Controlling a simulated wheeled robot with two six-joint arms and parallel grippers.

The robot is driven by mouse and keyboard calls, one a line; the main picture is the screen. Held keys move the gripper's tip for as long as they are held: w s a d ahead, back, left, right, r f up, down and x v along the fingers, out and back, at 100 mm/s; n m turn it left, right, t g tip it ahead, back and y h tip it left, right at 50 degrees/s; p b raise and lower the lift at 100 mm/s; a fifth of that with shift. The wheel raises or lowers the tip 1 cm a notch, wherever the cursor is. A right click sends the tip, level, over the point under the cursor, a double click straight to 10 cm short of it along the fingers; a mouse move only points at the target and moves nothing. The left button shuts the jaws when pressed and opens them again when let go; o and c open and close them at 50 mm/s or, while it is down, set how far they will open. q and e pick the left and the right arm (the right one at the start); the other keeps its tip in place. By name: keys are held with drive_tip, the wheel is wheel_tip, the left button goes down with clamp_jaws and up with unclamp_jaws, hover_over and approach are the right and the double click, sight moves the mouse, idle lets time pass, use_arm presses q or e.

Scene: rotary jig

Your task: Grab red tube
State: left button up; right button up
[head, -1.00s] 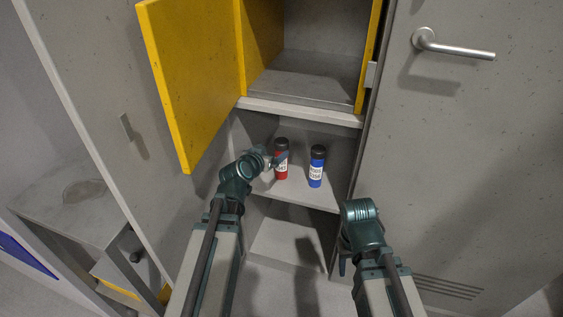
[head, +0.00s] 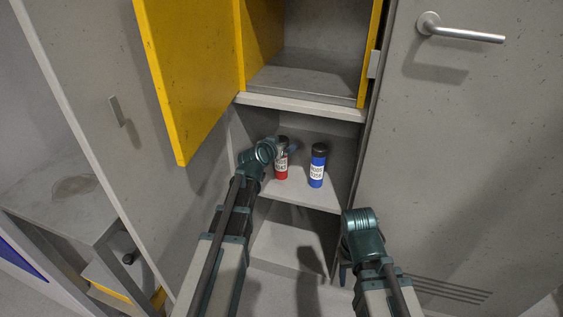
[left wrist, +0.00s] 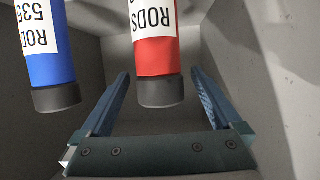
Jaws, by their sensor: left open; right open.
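The red tube (head: 281,174) has a black cap and a white label and stands upright on the middle shelf of the cabinet. My left gripper (head: 287,151) is at the red tube, its near parts hiding some of the tube's upper left. In the left wrist view, the open jaws of my left gripper (left wrist: 158,95) lie on both sides of the capped end of the red tube (left wrist: 154,55), with a gap on each side. My right gripper (head: 344,270) is low in front of the cabinet, away from the tube; its fingers are mostly hidden.
A blue tube (head: 317,172) stands just right of the red one, and outside the jaws in the left wrist view (left wrist: 48,65). A yellow door (head: 185,75) hangs open at the upper left. The shelf (head: 300,193) has walls on both sides.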

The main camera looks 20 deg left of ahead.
use_arm(q)
clamp_jaws()
idle(0.5)
